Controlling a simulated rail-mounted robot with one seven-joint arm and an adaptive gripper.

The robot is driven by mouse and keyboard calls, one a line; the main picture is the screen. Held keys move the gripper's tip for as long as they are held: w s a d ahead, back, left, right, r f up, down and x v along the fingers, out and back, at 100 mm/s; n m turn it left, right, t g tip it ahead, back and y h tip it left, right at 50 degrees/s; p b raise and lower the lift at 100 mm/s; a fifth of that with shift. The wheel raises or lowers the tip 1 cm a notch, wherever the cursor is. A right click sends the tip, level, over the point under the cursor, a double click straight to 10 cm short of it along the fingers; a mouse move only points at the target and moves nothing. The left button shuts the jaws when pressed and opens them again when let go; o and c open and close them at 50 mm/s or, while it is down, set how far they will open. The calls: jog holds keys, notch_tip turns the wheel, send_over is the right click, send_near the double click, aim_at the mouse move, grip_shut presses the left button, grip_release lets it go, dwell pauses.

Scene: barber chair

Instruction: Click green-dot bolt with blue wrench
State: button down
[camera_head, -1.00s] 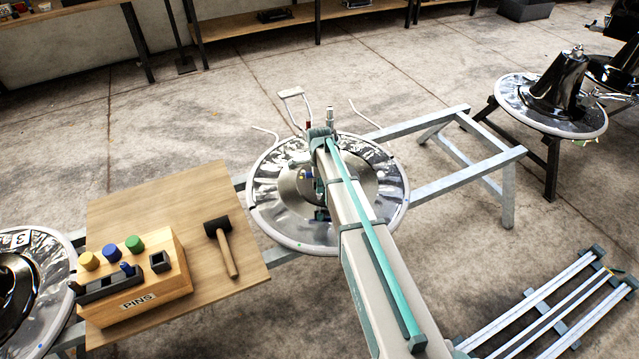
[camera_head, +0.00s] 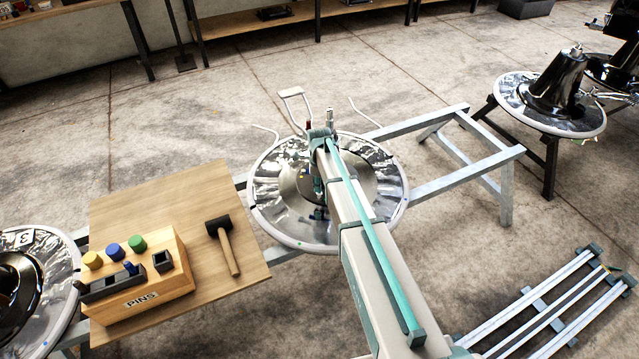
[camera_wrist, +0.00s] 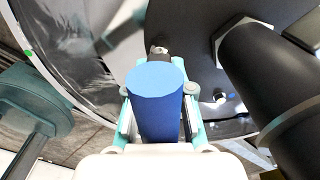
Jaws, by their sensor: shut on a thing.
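The blue wrench (camera_wrist: 156,98) shows in the wrist view as a thick blue cylinder with its round end toward the camera. My gripper (camera_wrist: 158,116) is shut on it, one finger on each side. A metal piece (camera_wrist: 158,49) shows just beyond the blue end; I cannot tell whether the wrench touches it. A green dot (camera_wrist: 28,53) is on the pale rim at the upper left, apart from the wrench. In the head view, my arm largely hides the gripper and wrench over the round chair base (camera_head: 275,220).
A dark cylindrical post (camera_wrist: 262,75) stands close on the right in the wrist view. In the head view, a wooden board (camera_head: 150,195) holds the PINS block (camera_head: 150,290) and a mallet (camera_head: 225,245). A footrest frame (camera_head: 292,95) rises behind the base.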

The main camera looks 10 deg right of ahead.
dwell(0.3)
jog(key=m+p, duration=0.1)
jog(key=m, duration=0.2)
jog(key=shift+r, duration=0.15)
jog(key=shift+m, duration=0.9)
jog(key=shift+m+p, duration=0.3)
jog(key=n+p, duration=0.1)
jog(key=n, duration=0.2)
jog(key=shift+n, duration=0.3)
jog(key=shift+r+p, duration=1.35)
jog(key=shift+r, duration=1.05)
